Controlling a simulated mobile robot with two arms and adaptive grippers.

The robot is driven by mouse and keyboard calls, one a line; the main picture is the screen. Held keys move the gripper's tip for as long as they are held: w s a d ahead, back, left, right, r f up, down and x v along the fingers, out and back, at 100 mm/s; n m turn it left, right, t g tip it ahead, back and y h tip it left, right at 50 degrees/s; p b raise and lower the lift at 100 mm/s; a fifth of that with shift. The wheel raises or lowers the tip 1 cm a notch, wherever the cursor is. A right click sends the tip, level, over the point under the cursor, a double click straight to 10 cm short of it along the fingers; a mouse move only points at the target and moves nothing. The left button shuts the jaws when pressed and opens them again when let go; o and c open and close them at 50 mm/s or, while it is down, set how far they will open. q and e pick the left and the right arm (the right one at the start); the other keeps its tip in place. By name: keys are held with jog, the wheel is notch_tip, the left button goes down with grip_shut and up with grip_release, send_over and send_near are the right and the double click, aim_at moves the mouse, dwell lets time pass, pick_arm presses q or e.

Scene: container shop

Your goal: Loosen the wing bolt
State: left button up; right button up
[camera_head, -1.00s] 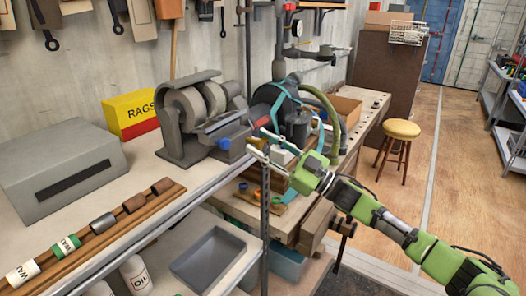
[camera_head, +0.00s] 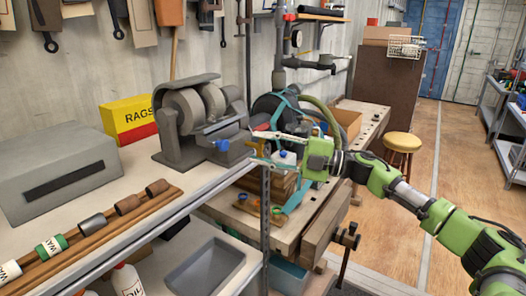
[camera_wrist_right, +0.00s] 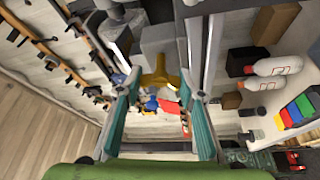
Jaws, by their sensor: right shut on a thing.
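A yellow, wing-shaped piece (camera_wrist_right: 158,78), which I take to be the wing bolt, shows between the fingertips in the right wrist view. My right gripper (camera_head: 254,147) reaches in from the right to the front right of the bench grinder (camera_head: 180,135). In the right wrist view its two teal fingers (camera_wrist_right: 160,82) stand apart on either side of the yellow piece, shut on it. A blue knob (camera_head: 222,145) sits on the grinder's front, left of the fingertips. My left gripper is not seen.
A shelf post (camera_head: 265,215) stands just below the gripper. A wooden workbench (camera_head: 290,225) with a green hose (camera_head: 325,112) lies behind. A yellow rags box (camera_head: 128,118) and a grey box (camera_head: 60,165) are on the left. A stool (camera_head: 402,143) stands right.

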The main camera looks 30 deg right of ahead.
aim_at(265, 150)
jog(key=shift+n+g+h, duration=0.3)
jog(key=shift+n+g, duration=0.2)
jog(key=shift+n, duration=1)
jog(key=o, duration=1.1)
jog(key=shift+v, duration=6.05)
